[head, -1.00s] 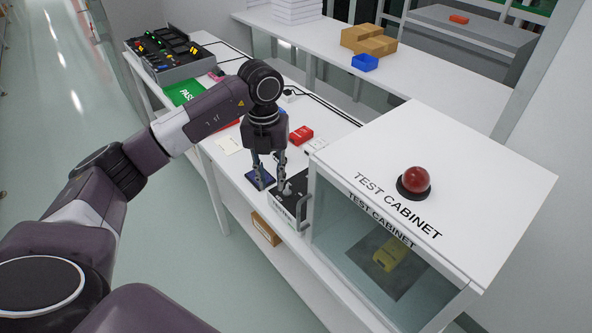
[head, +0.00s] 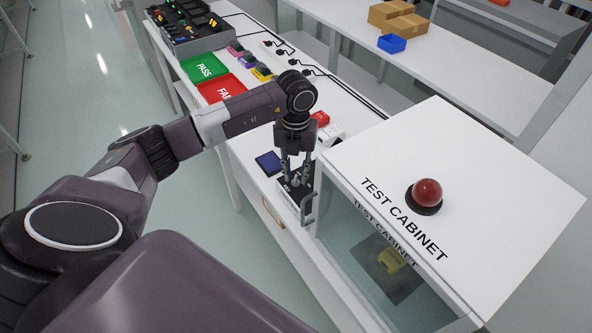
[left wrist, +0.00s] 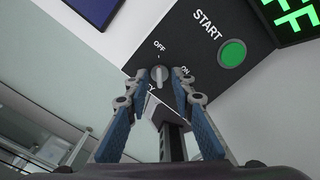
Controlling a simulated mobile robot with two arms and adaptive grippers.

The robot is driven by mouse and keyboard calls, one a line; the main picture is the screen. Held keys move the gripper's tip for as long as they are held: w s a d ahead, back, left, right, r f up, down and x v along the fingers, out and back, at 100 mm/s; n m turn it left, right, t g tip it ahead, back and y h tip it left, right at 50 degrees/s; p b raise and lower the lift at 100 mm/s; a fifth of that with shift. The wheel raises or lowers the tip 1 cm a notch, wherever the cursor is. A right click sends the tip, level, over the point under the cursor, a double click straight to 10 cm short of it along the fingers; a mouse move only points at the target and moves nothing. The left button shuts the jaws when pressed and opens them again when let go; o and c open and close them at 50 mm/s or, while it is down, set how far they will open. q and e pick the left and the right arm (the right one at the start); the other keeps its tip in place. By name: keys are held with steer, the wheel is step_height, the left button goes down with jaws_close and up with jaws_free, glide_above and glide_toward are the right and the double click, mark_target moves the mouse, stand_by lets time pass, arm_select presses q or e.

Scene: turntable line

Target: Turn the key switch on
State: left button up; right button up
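The key switch (left wrist: 159,75) shows in the left wrist view as a small grey knob on a dark panel (left wrist: 200,62). It points toward the OFF label, with the ON label to its right. My left gripper (left wrist: 161,80) is open, with one fingertip on each side of the switch. Whether the fingertips touch it is not clear. In the head view my left gripper (head: 297,172) points down over the control box (head: 291,202) and hides the switch there. My right gripper is out of view.
A green START button (left wrist: 232,53) and a lit green display (left wrist: 294,17) are near the switch. The test cabinet (head: 455,180) with a red dome lamp (head: 427,192) stands right beside the control box. A dark blue pad (head: 268,162) lies to the left.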

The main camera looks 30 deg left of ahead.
arm_select(q)
steer(key=shift+s, duration=0.1)
steer(key=shift+c, duration=0.6)
steer(key=c, duration=0.5)
jaws_close()
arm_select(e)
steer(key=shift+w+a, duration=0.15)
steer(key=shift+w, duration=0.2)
